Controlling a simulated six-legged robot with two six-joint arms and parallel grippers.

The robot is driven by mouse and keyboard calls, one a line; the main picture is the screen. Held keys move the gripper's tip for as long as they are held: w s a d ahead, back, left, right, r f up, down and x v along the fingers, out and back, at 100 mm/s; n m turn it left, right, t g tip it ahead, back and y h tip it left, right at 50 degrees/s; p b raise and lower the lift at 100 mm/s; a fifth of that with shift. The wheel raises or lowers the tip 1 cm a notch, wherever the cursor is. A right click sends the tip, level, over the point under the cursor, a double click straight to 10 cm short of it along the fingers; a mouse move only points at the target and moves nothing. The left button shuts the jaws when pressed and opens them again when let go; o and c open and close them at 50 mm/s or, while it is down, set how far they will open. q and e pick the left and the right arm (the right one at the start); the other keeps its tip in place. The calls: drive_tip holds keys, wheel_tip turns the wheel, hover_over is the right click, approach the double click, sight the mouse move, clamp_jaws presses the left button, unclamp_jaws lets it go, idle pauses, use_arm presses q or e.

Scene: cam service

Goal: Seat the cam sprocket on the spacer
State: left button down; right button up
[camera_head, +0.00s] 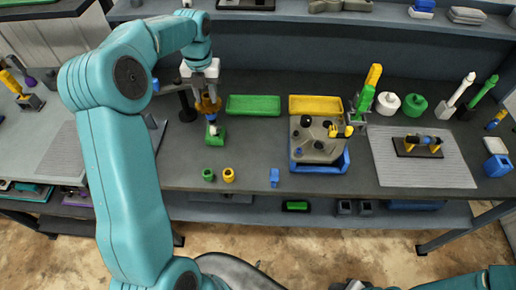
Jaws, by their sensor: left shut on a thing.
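My left gripper (208,88) reaches down over the left-middle of the bench and is shut on an orange-brown part, which looks like the cam sprocket (207,104). Directly below it a small blue piece (212,117) stands above a green block (215,135). The blue piece may be the spacer, but it is too small to be sure. I cannot tell whether the sprocket touches it. My right arm shows only at the bottom right edge, and its fingers cannot be made out.
A green tray (253,105) and a yellow tray (316,104) lie behind. A grey housing (318,140) sits in a blue tray (322,165). Green (208,174) and yellow (229,175) rings and a blue piece (275,177) lie near the front edge. A grey mat (400,175) is at right.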

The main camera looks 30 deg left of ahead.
use_arm(q)
drive_tip(key=shift+f+b, duration=0.55)
drive_tip(key=shift+f, duration=0.35)
drive_tip(key=shift+r, duration=0.1)
drive_tip(key=c, duration=0.7)
unclamp_jaws()
drive_tip(key=shift+r+p, duration=1.05)
drive_tip(key=shift+r, duration=2.95)
